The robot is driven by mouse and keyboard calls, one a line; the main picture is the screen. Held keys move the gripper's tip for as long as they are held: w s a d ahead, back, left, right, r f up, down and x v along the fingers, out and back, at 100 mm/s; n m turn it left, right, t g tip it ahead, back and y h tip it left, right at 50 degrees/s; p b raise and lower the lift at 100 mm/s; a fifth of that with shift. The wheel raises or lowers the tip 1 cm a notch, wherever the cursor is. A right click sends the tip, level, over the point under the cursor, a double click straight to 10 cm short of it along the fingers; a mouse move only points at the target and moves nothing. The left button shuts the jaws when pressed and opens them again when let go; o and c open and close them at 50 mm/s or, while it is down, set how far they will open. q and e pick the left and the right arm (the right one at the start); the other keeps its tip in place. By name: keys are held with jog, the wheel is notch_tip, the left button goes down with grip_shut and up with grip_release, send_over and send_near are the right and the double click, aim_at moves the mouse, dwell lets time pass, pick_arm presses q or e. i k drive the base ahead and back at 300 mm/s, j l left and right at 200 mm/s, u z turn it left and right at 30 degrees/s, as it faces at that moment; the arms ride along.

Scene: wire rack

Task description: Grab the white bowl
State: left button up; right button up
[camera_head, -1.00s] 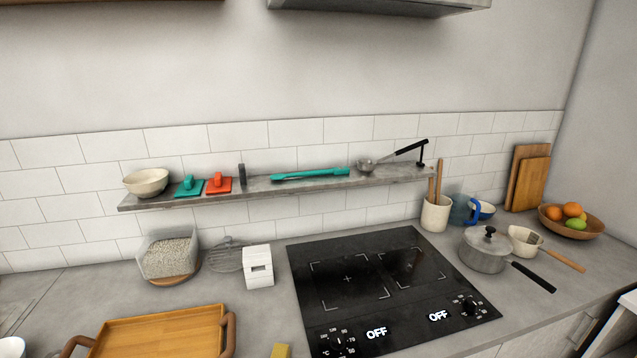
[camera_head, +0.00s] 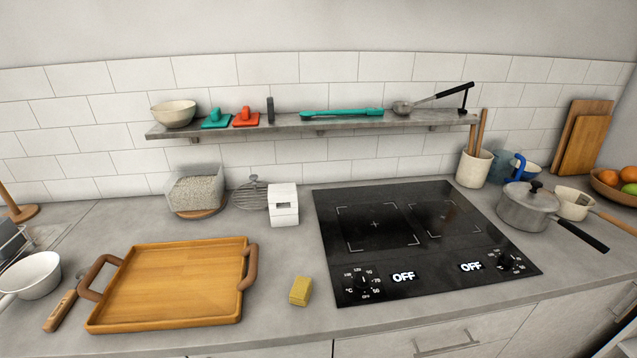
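An off-white bowl (camera_head: 173,113) stands upright on the left end of the wall shelf, beside a teal object. A second white bowl-like vessel (camera_head: 32,275) sits on the counter at the far left, with what looks like a handle at its lower left. Neither of my grippers shows in the head view.
The grey shelf (camera_head: 300,125) also holds teal and red items and a ladle. A wooden tray (camera_head: 175,285) lies on the counter, with a yellow sponge (camera_head: 300,291) to its right. The black cooktop (camera_head: 420,240) is at centre right, with a lidded pot (camera_head: 528,208) beyond it.

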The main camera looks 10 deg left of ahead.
aim_at(35, 276)
jog(key=u, duration=2.05)
